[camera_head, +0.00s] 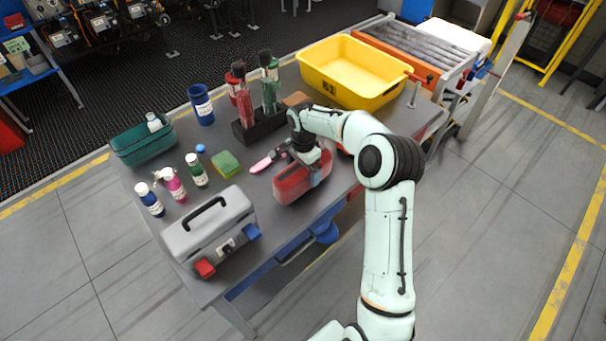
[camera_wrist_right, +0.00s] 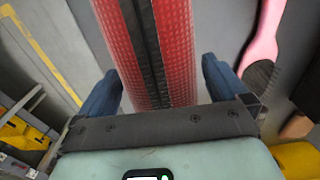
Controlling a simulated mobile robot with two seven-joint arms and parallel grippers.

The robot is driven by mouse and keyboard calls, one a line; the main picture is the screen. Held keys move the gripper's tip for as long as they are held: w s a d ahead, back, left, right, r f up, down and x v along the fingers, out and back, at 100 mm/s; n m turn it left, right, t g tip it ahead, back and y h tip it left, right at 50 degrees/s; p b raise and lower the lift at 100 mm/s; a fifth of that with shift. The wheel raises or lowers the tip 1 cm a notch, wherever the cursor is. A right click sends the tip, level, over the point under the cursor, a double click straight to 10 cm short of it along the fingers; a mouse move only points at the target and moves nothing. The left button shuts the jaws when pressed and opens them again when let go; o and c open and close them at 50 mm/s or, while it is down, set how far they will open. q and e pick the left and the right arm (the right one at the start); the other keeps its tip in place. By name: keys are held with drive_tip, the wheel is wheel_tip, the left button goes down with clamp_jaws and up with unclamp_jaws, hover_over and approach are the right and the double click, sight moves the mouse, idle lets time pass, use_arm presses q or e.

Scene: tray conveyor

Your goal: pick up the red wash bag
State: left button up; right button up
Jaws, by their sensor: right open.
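The red wash bag (camera_head: 290,186) lies near the front edge of the grey table. It also shows in the right wrist view (camera_wrist_right: 180,50) as a ribbed red body with a black zip strip along its top. My right gripper (camera_head: 305,171) is over the bag, pointing down. In the right wrist view its two blue fingers (camera_wrist_right: 158,80) stand apart, one on each side of the bag. They are open, and I cannot tell whether they touch it. The gripper hides part of the bag in the head view. My left gripper is not in view.
A pink brush (camera_head: 264,162) lies close beside the bag. A grey toolbox (camera_head: 213,222) stands to the left at the front edge. A black bottle holder (camera_head: 258,127) stands behind, and a yellow bin (camera_head: 390,96) at the far right. A green sponge (camera_head: 226,164) lies left.

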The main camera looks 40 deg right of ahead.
drive_tip(key=shift+w+f, duration=0.1)
drive_tip(key=shift+f, duration=0.7)
drive_tip(key=c, duration=1.1)
drive_tip(key=shift+r, duration=0.1)
drive_tip(key=shift+c, duration=0.2)
